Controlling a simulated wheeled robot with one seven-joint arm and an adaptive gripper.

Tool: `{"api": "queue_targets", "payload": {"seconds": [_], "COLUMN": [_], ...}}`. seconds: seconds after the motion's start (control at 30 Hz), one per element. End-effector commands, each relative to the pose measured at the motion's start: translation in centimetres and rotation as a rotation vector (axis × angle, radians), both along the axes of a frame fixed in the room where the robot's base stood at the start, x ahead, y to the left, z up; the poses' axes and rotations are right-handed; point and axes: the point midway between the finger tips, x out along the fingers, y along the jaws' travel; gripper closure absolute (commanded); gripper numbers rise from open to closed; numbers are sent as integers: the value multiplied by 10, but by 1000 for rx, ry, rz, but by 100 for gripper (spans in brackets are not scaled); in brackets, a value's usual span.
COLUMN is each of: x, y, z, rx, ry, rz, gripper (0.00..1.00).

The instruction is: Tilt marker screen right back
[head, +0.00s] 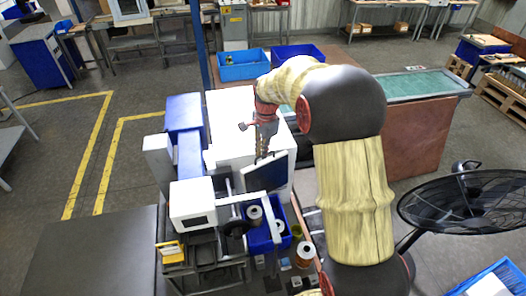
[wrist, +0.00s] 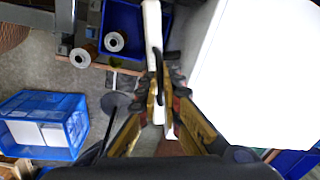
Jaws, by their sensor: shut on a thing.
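The marker screen (head: 268,176) is a dark flat panel with a pale edge on the white and blue machine (head: 186,150). In the head view it stands tilted, just below my gripper (head: 262,150). My gripper points down at the screen's upper edge and is shut on it. In the wrist view the two yellowish fingers of my gripper (wrist: 160,100) are close together around a thin edge. The screen's face is hardly visible there, and the exact contact is partly hidden by the fingers.
A blue bin (head: 258,246) with cartridges sits below the screen; another cartridge (head: 305,252) stands to its right. A black fan (head: 470,203) stands at right. In the wrist view a blue crate (wrist: 48,147) holds white items, and a large white surface (wrist: 255,75) lies close at right.

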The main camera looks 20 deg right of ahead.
Motion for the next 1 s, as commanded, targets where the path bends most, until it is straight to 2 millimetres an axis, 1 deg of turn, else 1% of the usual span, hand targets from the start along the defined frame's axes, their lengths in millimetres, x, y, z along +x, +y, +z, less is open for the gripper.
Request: {"api": "queue_targets", "payload": {"seconds": [0.1,0.17,0.37,0.4,0.8,1.0], "x": [2,7,40,37,35,35], "y": [0,1,4,4,4,4], "z": [0,-1,-10,-7,-8,-8], "rx": [-1,0,0,-1,0,0], "ry": [-1,-1,-2,-3,0,0], "rz": [1,2,3,2,1,1], "gripper": [100,100,100,98,75,74]}}
